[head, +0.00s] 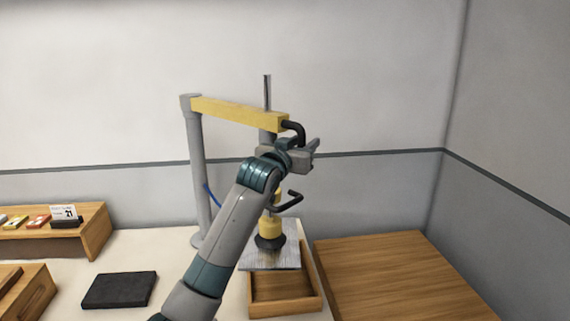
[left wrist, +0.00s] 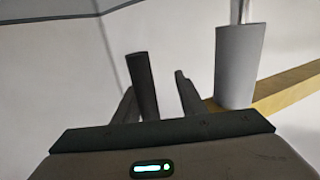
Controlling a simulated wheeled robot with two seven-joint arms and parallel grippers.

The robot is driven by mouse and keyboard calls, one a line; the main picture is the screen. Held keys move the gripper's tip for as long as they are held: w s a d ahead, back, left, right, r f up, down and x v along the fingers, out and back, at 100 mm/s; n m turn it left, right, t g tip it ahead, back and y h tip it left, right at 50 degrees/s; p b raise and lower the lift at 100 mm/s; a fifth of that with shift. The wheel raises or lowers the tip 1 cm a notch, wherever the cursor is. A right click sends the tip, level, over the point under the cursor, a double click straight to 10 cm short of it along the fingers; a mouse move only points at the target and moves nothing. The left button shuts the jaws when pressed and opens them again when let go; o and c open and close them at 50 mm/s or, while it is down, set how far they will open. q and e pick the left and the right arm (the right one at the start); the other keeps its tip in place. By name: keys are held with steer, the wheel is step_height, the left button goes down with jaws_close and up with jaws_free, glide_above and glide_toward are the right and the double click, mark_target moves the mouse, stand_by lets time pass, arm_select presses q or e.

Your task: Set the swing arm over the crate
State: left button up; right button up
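The swing arm (head: 238,112) is a yellow beam reaching right from a grey post (head: 195,170). A black bent handle (head: 296,130) hangs at its free end. My left gripper (head: 314,150) is at this handle. In the left wrist view its two fingers (left wrist: 158,98) stand apart with the black handle (left wrist: 142,85) between them, nearer the left finger; a gap shows on the right. A yellow lifter with a black cup (head: 270,241) hangs below the arm, at a metal plate (head: 285,262). The crate (head: 284,309), a shallow wooden box, is in front of the plate. My right gripper is out of view.
A wooden board or table (head: 400,280) lies to the right of the crate. A black slab (head: 119,290) lies at the left, with a wooden shelf (head: 85,240) holding small cards behind it. My left arm hides part of the middle.

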arm_select(q)
steer(key=b+v, duration=0.4)
steer(key=v, duration=0.9)
steer(key=shift+s+d, duration=0.15)
steer(key=shift+d, duration=0.1)
steer(key=shift+r, duration=0.1)
